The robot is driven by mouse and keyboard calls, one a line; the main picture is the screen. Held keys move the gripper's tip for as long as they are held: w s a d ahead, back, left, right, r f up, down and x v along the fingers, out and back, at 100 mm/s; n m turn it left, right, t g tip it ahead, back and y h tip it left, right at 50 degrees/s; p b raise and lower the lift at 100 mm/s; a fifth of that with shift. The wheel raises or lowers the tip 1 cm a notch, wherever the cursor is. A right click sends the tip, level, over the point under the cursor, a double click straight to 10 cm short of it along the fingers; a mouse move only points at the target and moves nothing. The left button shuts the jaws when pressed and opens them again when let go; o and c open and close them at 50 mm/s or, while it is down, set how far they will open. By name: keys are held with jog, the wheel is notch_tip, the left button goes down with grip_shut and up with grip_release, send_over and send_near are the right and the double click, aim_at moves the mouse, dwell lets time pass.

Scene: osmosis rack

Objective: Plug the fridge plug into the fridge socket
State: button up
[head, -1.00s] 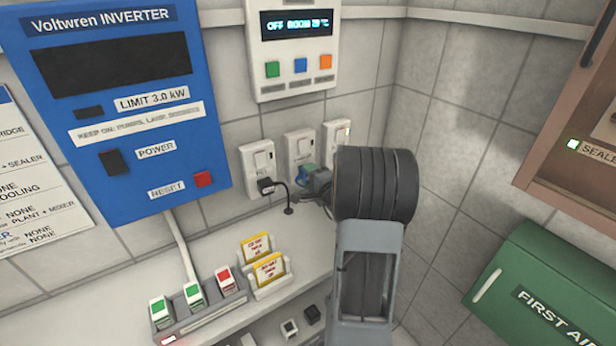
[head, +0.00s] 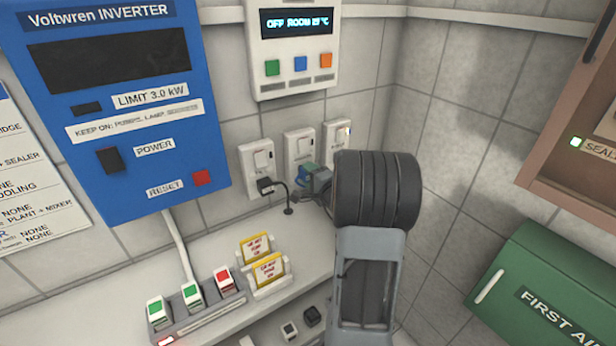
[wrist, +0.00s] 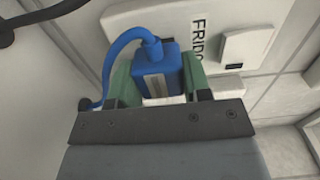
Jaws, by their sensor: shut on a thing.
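The blue fridge plug (wrist: 157,70) is between the green fingers of my gripper (wrist: 158,82) in the wrist view, with its blue cord looping off to the left. My gripper is shut on it. Behind it is the white fridge socket plate (wrist: 222,20), with a partly visible "FRIDG" label and a switch. In the head view my gripper (head: 308,178) is at the lower part of the middle wall socket (head: 299,146), with a little blue showing. The plug's front is hidden, so I cannot tell whether its pins are in the socket.
A black plug (head: 266,186) sits in the left socket (head: 256,156), its cord running down to the shelf. The right socket (head: 337,133) is close beside my arm. Yellow cards (head: 268,268) and a switch strip (head: 205,312) stand on the shelf. A green first aid box (head: 530,290) is at right.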

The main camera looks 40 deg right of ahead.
jog(key=shift+w+b, duration=0.35)
jog(key=shift+w, duration=0.15)
jog(key=o, duration=1)
jog(key=shift+c, duration=0.2)
jog(key=shift+s, duration=0.1)
jog(key=s+b, duration=0.1)
jog(key=s, duration=1.2)
jog(key=shift+s+a+b, duration=0.3)
jog(key=shift+s+a, duration=0.05)
jog(key=shift+a, duration=0.05)
